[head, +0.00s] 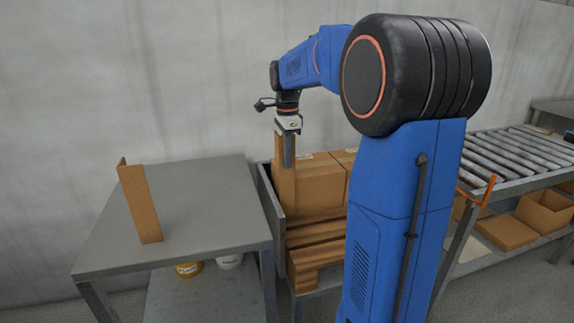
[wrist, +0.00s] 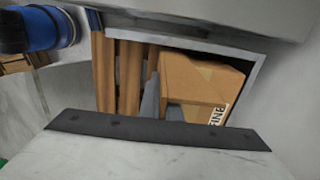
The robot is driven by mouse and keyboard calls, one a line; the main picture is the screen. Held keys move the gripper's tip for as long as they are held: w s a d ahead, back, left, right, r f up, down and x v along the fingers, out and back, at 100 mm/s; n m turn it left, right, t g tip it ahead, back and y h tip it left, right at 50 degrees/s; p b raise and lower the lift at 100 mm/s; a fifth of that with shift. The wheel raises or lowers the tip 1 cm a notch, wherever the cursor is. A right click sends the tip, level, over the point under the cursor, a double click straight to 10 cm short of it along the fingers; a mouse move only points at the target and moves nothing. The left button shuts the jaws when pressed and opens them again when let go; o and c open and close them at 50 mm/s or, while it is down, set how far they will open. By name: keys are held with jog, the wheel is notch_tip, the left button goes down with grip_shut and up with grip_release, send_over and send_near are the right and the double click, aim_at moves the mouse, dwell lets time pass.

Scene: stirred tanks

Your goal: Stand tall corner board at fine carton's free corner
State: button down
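A brown corner board (head: 141,202) stands upright on the grey table at the left in the head view. A tall brown upright piece (head: 283,188), which looks like another corner board, is at the left side of the near carton (head: 321,186). My gripper (head: 289,158) points down in front of its upper part. The carton labelled FINE (wrist: 197,82) shows in the wrist view, with my grey gripper fingers (wrist: 160,108) beside its left side. The palm hides their upper ends, and I cannot tell whether they are closed on the upright piece.
The cartons sit on brown pallet slats (head: 315,238) inside a grey-walled bay (head: 270,203). The table (head: 200,205) is otherwise clear on top. A roller conveyor (head: 515,150) with boxes below stands at the right. Tubs (head: 188,269) are under the table.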

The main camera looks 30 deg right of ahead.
jog(key=shift+f, duration=1.15)
jog(key=c, duration=2)
grip_release()
jog(key=shift+f, duration=0.1)
notch_tip(320, 180, up, 12)
jog(key=shift+r, duration=0.15)
jog(key=s+a+f+n+t, duration=0.1)
jog(key=s+a+f+n, duration=0.4)
jog(key=s, duration=0.5)
jog(key=s+a+f+n+t, duration=0.2)
jog(key=s+a+f+n, duration=0.3)
jog(key=s+f+n, duration=0.2)
jog(key=s+a+f+n+t, duration=0.1)
jog(key=s+a+f+n, duration=0.4)
jog(key=s+n, duration=0.4)
jog(key=s+f, duration=0.1)
jog(key=s, duration=0.3)
jog(key=shift+a+f+t, duration=0.35)
jog(key=shift+a+t, duration=0.05)
